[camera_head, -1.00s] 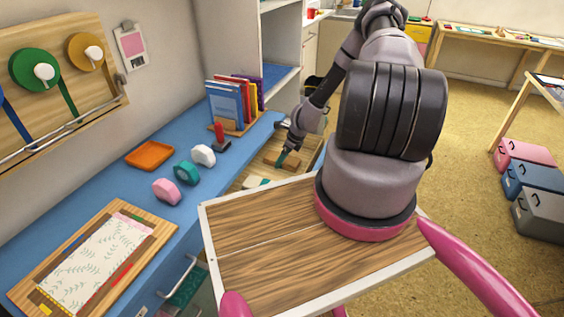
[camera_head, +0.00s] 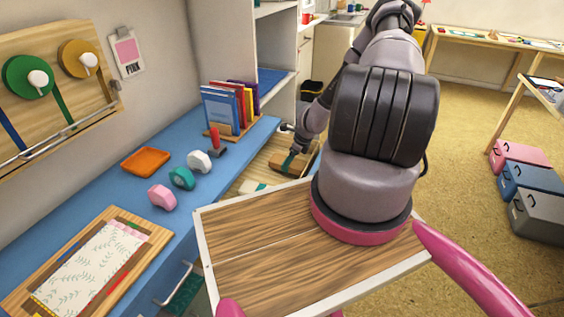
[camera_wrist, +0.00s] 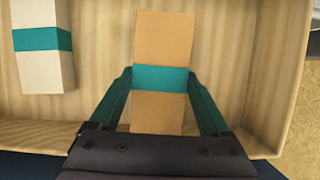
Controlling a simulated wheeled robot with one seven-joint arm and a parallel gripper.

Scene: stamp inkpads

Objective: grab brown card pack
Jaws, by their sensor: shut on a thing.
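The brown card pack (camera_wrist: 165,42) is a tan block with a teal band around its middle. In the wrist view it stands between the two teal fingers of my gripper (camera_wrist: 163,92), which is shut on it at about the band. In the head view my gripper (camera_head: 293,151) is small at the end of my arm, with the brown pack (camera_head: 283,168) at its tips over the open drawer (camera_head: 262,164). The pack's lower end is partly hidden by the gripper body in the wrist view.
A white pack with a teal band (camera_wrist: 41,75) lies at the left in the wooden drawer. The blue counter (camera_head: 225,165) beside the drawer holds tape dispensers, an orange tray (camera_head: 146,161) and upright books (camera_head: 222,108).

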